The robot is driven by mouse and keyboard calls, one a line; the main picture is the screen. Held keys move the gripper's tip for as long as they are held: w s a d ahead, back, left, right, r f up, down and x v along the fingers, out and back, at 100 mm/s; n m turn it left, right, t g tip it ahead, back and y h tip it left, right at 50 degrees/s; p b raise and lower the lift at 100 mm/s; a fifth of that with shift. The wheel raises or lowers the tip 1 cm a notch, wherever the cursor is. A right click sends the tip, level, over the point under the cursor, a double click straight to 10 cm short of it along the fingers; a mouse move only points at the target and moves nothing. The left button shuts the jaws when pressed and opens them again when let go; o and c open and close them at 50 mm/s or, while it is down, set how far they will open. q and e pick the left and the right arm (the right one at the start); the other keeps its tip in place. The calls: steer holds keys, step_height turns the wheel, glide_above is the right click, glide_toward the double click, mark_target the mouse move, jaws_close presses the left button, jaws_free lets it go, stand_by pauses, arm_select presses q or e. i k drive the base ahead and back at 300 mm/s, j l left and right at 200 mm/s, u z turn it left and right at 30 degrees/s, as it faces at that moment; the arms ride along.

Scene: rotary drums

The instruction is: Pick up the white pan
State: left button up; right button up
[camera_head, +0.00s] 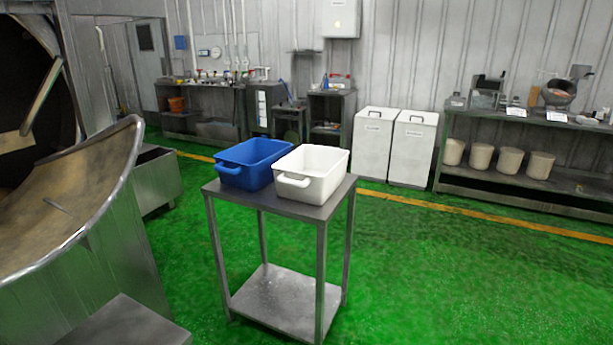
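The white pan (312,174) is a deep rectangular tub with a handle on its near-left end. It stands upright on the top of a small metal table (313,211), towards the right side. A blue pan (250,163) of similar shape stands just to its left on the same tabletop. The inside bottom of the white pan is hard to make out from here. Neither of my grippers shows in the head view.
A large metal drum with a curved chute (75,205) fills the left side. Two white bins (375,143) stand behind the table, and a shelf (520,125) with several pots is at the right. Green floor (450,280) is open to the table's right.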

mark_target(313, 173)
steer(key=i+l+u, duration=0.15)
steer(key=i+l, duration=0.2)
steer(key=i+l+u, duration=0.15)
steer(key=i+l, duration=0.2)
steer(key=i+l+u, duration=0.15)
steer(key=i+l, duration=0.15)
steer(key=l, duration=0.25)
steer(key=i+l+u, duration=0.15)
steer(key=l, duration=0.35)
steer(key=i, duration=0.1)
